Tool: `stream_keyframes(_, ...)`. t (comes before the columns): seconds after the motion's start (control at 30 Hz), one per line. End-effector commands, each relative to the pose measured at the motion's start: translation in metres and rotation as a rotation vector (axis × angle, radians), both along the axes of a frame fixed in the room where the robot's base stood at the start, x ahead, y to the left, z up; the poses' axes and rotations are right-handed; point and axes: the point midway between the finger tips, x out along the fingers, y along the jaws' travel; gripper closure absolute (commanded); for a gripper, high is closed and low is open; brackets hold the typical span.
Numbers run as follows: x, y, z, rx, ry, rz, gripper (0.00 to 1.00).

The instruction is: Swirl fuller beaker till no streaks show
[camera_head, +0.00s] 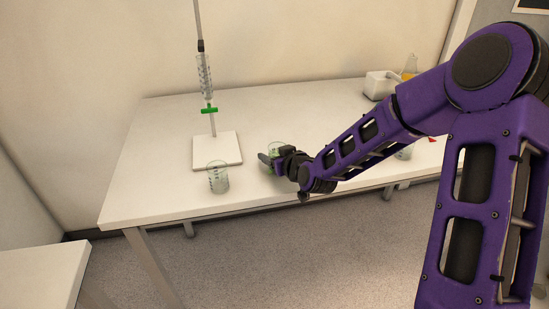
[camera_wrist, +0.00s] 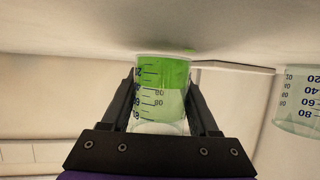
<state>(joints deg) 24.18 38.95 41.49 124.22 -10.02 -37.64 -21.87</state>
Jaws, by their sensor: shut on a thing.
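A clear graduated beaker (camera_wrist: 160,92) holding green liquid stands between the fingers of my gripper (camera_wrist: 163,112) in the wrist view, which shows it upside down. The fingers are shut on its sides. The green is strong near its base and paler towards the rim; I cannot make out separate streaks. In the head view the beaker (camera_head: 274,149) is partly hidden by my gripper (camera_head: 270,160). I cannot tell whether it touches the table. A second beaker (camera_head: 218,178) stands upright to the left, with no green seen in it; it also shows in the wrist view (camera_wrist: 300,103).
A stand with a white base (camera_head: 217,160) holds a graduated tube (camera_head: 204,76) with a green tap (camera_head: 209,110) behind the second beaker. A white device (camera_head: 381,85) and a yellow flask (camera_head: 409,74) are at the back right. The white table (camera_head: 160,140) is clear at the left.

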Motion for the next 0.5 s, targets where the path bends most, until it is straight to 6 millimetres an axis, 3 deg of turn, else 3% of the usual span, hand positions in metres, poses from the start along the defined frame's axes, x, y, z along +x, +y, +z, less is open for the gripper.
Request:
stream_keyframes(0.3,0.0,-0.001,0.065,-0.003,-0.006,0.0,1.0)
stream_keyframes(0.5,0.0,0.0,0.092,-0.001,-0.004,0.0,1.0)
